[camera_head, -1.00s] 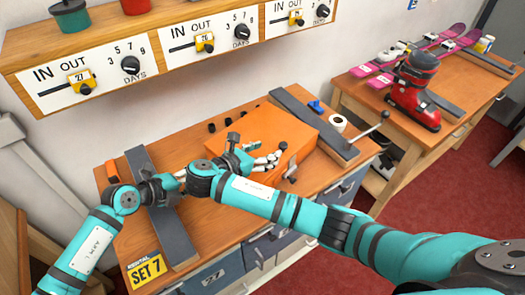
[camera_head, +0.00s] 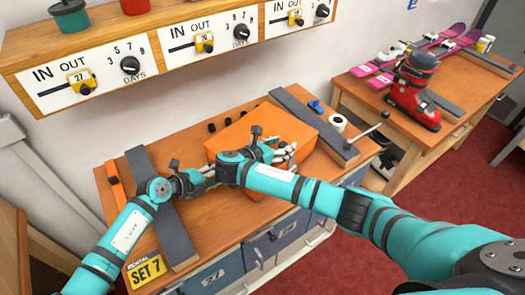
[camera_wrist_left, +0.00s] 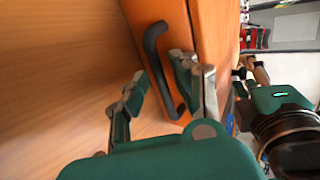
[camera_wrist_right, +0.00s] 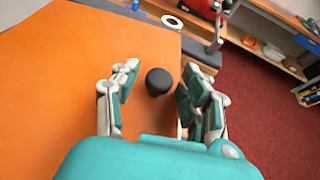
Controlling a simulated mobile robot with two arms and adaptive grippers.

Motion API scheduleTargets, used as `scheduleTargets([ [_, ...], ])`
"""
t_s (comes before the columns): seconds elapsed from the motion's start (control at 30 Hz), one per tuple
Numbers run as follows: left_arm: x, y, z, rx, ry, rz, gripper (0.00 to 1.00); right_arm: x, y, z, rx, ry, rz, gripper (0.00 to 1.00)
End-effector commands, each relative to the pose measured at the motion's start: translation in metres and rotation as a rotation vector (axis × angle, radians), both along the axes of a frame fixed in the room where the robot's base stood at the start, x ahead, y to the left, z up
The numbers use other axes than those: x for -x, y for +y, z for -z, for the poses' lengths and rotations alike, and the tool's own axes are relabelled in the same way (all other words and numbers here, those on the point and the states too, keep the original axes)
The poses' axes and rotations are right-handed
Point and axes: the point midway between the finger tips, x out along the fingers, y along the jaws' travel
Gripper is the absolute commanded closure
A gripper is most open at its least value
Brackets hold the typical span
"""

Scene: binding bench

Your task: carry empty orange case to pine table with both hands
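The orange case (camera_head: 240,134) lies on the wooden bench (camera_head: 205,215); whether it is empty does not show. My left gripper (camera_head: 208,176) is at the case's left side. In the left wrist view, its fingers (camera_wrist_left: 163,88) are apart, with the case's black handle (camera_wrist_left: 155,48) between them. My right gripper (camera_head: 287,152) is over the case's right part. In the right wrist view, its fingers (camera_wrist_right: 155,92) are apart, on either side of a black knob-like part (camera_wrist_right: 158,81). I cannot tell which table is the pine one.
A second wooden table (camera_head: 350,95) at the right holds skis and a red boot (camera_head: 413,95). A dial shelf (camera_head: 150,60) overhangs the back.

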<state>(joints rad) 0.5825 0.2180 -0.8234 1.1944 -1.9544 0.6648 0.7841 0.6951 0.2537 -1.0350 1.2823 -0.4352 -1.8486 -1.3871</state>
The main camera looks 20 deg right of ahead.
Motion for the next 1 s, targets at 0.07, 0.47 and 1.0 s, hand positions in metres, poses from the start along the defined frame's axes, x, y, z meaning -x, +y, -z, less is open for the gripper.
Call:
scheduleTargets([
  [0.07, 0.000, 0.000, 0.000, 0.000, 0.000, 0.000, 0.85, 0.000, 0.000, 0.000, 0.000, 0.000, 0.000, 0.67],
  [0.47, 0.000, 0.001, 0.000, 0.000, 0.001, -0.001, 1.00, 0.000, 0.001, 0.000, 0.000, 0.000, 0.000, 1.00],
  [1.0, -0.001, 0.000, -0.011, 0.003, -0.002, -0.001, 1.00, -0.001, 0.000, -0.011, 0.000, -0.004, -0.001, 1.00],
])
